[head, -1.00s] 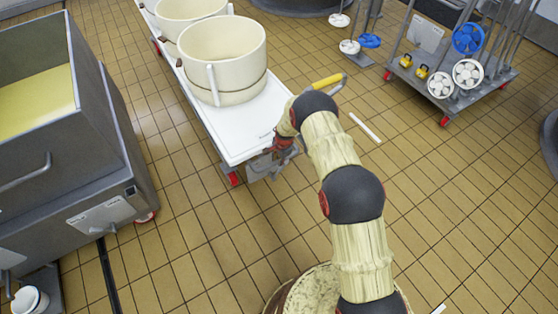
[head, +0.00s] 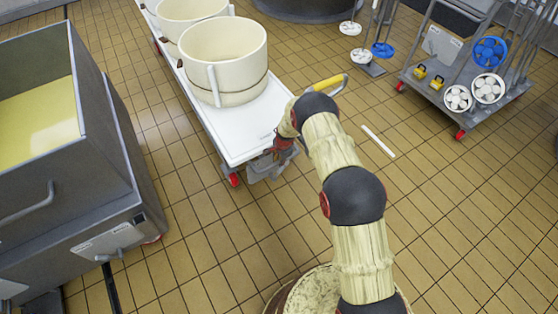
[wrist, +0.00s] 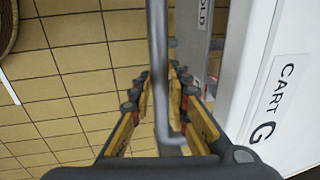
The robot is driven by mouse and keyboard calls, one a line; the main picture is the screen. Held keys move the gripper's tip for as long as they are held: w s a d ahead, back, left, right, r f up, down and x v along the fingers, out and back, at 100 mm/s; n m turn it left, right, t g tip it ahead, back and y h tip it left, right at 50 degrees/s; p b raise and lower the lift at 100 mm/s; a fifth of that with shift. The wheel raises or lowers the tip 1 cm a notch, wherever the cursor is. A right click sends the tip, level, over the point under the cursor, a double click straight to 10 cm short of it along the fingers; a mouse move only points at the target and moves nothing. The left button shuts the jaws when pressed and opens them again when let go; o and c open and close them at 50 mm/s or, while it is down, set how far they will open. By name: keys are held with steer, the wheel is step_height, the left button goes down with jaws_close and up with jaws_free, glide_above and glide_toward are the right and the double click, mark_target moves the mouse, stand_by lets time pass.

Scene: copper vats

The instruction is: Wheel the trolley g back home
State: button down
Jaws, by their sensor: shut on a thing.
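The trolley g (head: 243,130) is a long white flatbed on red wheels, running from the middle of the head view up to the top left. Several cream tubs (head: 222,62) stand in a row on it. In the wrist view its white side (wrist: 285,110) bears the label "CART G". My gripper (wrist: 161,100) is shut on the trolley's grey bar handle (wrist: 157,45), with the yellow pads on either side of it. In the head view my gripper (head: 284,146) is at the trolley's near end, partly hidden by my wrist.
A grey vat with yellow contents (head: 68,190) stands left of the trolley.

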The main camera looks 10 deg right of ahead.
steer(key=shift+w+r, duration=0.1)
steer(key=shift+w, duration=0.2)
steer(key=c, duration=1.7)
jaws_free()
steer(key=shift+a, duration=0.1)
steer(key=r, duration=0.4)
steer(key=s+r, duration=0.1)
steer(key=r, duration=0.2)
steer(key=s+r, duration=0.1)
steer(key=r, duration=0.3)
steer(key=shift+s+d+r, duration=0.15)
steer(key=shift+d+r, duration=0.15)
steer(key=shift+d, duration=0.1)
